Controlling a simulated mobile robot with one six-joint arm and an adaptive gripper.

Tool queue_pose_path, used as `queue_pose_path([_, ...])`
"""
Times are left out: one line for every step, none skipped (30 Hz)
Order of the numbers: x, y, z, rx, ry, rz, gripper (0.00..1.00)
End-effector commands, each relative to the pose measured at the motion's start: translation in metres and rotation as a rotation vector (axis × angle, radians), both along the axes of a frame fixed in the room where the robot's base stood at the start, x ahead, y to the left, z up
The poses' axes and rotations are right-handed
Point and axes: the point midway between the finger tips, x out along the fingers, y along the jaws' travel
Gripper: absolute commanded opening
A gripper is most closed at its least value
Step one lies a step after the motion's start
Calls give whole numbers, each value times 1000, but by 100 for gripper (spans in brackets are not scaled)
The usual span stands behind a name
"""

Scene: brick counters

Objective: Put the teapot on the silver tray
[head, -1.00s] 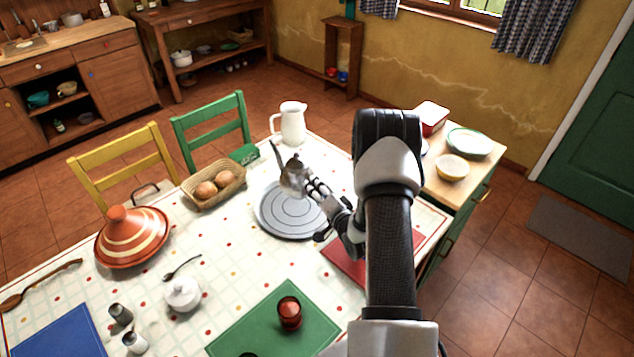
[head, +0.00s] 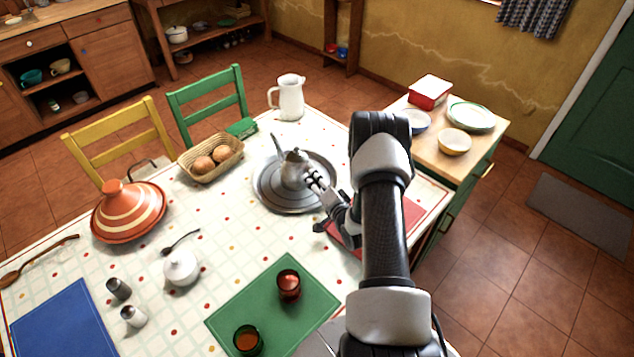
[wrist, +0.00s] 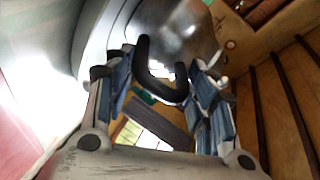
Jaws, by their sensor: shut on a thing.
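The silver teapot (head: 293,168) is upright over the middle of the round silver tray (head: 268,195) in the head view. It looks at or very near the tray's surface; I cannot tell whether its base touches. My gripper (head: 318,182) comes from the right and is shut on the teapot's handle. In the wrist view, the dark handle (wrist: 160,88) sits between the two fingers of my gripper (wrist: 162,95), with the teapot's shiny body (wrist: 178,30) beyond it. The far part of the tray is partly hidden by the teapot.
A white pitcher (head: 290,98) stands behind the tray, and a bread basket (head: 234,160) to its left. A red mat (head: 410,213) lies right, under my arm. A green mat (head: 232,315) with two cups is in front. An orange tagine (head: 128,215) stands far left.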

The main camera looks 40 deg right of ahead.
Motion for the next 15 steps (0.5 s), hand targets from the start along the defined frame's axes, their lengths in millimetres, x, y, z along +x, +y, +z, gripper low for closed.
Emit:
queue_pose_path([1,-1,4,-3,-9,0,0])
queue_pose_path([1,-1,3,-3,-9,0,0])
queue_pose_path([1,-1,2,-3,-9,0,0])
queue_pose_path([1,-1,1,-3,-9,0,0])
queue_pose_path([1,-1,0,-3,-9,0,0])
queue_pose_path([0,0,-3,0,1,1,52])
queue_pose_path([0,0,-3,0,1,1,54])
queue_pose_path([0,0,-3,0,1,1,56])
queue_pose_path([0,0,-3,0,1,1,58])
queue_pose_path([0,0,-3,0,1,1,60])
queue_pose_path([0,0,-3,0,1,1,62])
queue_pose_path([0,0,-3,0,1,1,65])
queue_pose_path([0,0,-3,0,1,1,67])
queue_pose_path([0,0,-3,0,1,1,69])
queue_pose_path([0,0,-3,0,1,1,71])
